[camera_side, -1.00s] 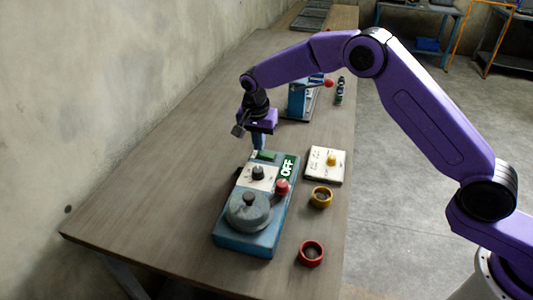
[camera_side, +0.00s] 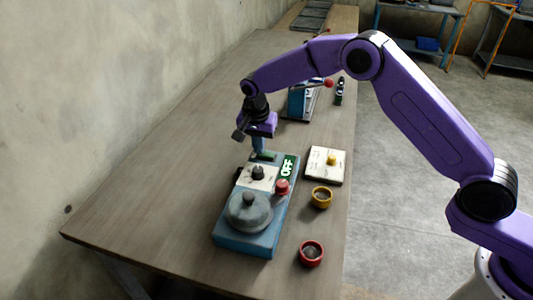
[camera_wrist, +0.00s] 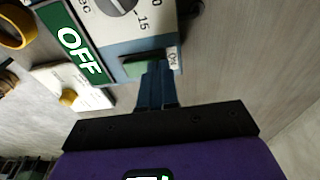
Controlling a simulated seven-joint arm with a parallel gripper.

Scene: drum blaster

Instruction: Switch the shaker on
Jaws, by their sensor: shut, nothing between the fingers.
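The shaker is a blue box (camera_side: 238,239) on the bench with a grey round platform (camera_side: 249,212), a dial (camera_side: 258,173) and a red knob (camera_side: 282,187). A green sign (camera_side: 288,167) on its edge reads OFF in the wrist view (camera_wrist: 75,50). A green switch (camera_side: 267,156) sits at its far end; it also shows in the wrist view (camera_wrist: 138,66), beside a small ON label (camera_wrist: 175,58). My gripper (camera_side: 259,150) is shut and empty, pointing down at this switch. Its fingertips (camera_wrist: 155,66) overlap the switch's ON side; whether they touch is unclear.
A white panel with a yellow knob (camera_side: 326,164), a yellow ring (camera_side: 321,197) and a red ring (camera_side: 312,253) lie right of the shaker. A blue device with a red-tipped lever (camera_side: 302,100) stands behind. The bench left of the shaker is clear.

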